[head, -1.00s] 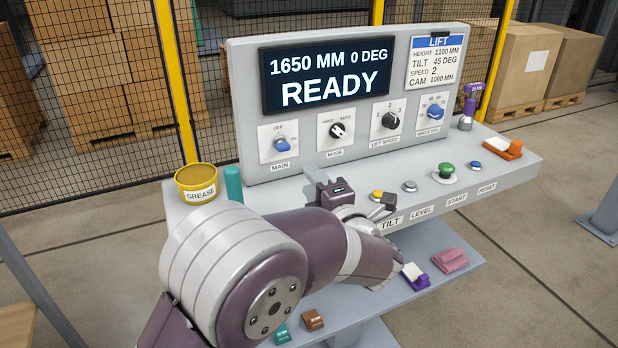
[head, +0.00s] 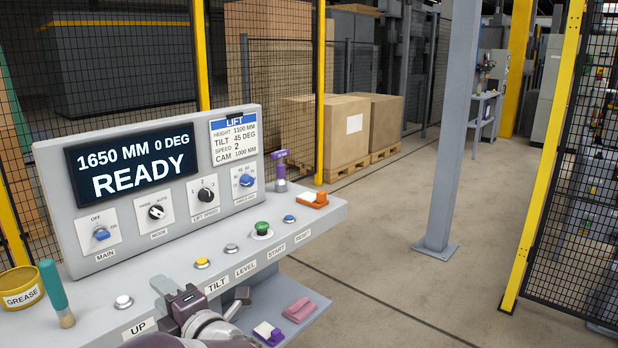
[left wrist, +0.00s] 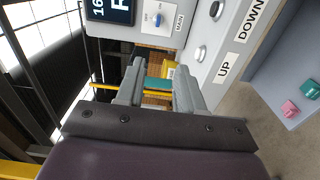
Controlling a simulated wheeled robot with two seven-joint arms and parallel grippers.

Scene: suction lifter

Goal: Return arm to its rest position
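My left gripper (head: 172,290) is at the front of the lift console (head: 332,212), by the UP and TILT labels, with no object in it. In the left wrist view its two fingers (left wrist: 160,72) stand apart, with a teal handle (left wrist: 158,84) seen in the background between them. In the head view that teal-handled tool (head: 55,287) stands on the console at the left, apart from the gripper. The display (head: 135,165) reads 1650 MM, 0 DEG, READY. My right gripper is out of view.
A yellow grease tub (head: 20,288) stands at the console's left end. White (head: 123,301), yellow (head: 202,263) and green (head: 263,229) buttons line the top. The floor right of the console is open.

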